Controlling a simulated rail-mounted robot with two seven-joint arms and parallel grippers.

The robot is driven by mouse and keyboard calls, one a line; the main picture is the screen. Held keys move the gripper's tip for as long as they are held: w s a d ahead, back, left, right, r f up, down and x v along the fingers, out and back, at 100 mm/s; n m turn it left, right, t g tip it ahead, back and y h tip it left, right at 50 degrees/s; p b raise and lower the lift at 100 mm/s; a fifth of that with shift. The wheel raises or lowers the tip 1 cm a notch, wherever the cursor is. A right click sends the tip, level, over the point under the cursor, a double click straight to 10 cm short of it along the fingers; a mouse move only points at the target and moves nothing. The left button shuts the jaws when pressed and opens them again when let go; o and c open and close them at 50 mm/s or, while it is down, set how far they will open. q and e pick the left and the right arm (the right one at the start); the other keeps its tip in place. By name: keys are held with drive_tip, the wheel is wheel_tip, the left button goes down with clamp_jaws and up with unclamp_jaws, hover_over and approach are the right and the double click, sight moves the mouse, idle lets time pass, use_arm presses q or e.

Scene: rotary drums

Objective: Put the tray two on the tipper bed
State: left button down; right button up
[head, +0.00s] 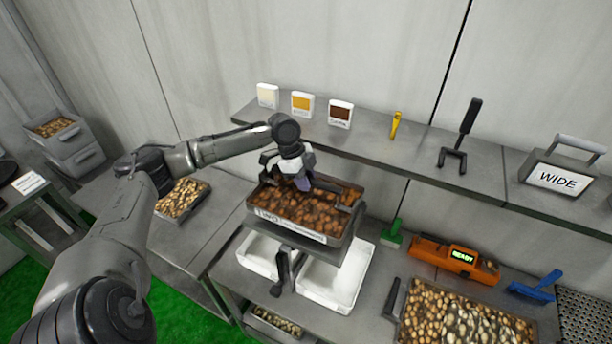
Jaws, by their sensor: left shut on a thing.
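Tray two (322,238) is a grey tray marked "TWO" on its front, filled with brown nut-like pieces. It is near the middle of the head view, over the tipper, and looks about level. My left gripper (303,182) reaches in from the left and is shut on tray two at its back left; the fingertips are partly hidden. The tipper bed (352,252) shows as a grey plate under the tray's right side; most of it is hidden. I cannot tell whether the tray rests fully on it. My right gripper is out of view.
White bins (335,283) stand below the tray. A tray of pale pieces (183,198) is on the left bench. An orange device reading "READY" (455,258), a green brush (392,236) and a large filled tray (465,318) are at right. A shelf (400,148) runs behind.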

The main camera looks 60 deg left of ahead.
sight(312, 204)
use_arm(q)
drive_tip(key=shift+f+p, duration=0.6)
drive_tip(key=shift+f, duration=1.75)
drive_tip(key=shift+f, duration=0.1)
drive_tip(key=c, duration=0.9)
unclamp_jaws()
drive_tip(key=shift+f, duration=0.1)
drive_tip(key=shift+a+r, duration=0.2)
drive_tip(key=shift+r, duration=0.25)
drive_tip(key=b+v, duration=0.2)
drive_tip(key=v, duration=0.7)
drive_tip(key=shift+s+a+r, duration=0.15)
drive_tip(key=shift+r, duration=0.05)
drive_tip(key=shift+b+v, duration=0.35)
drive_tip(key=shift+v, duration=0.5)
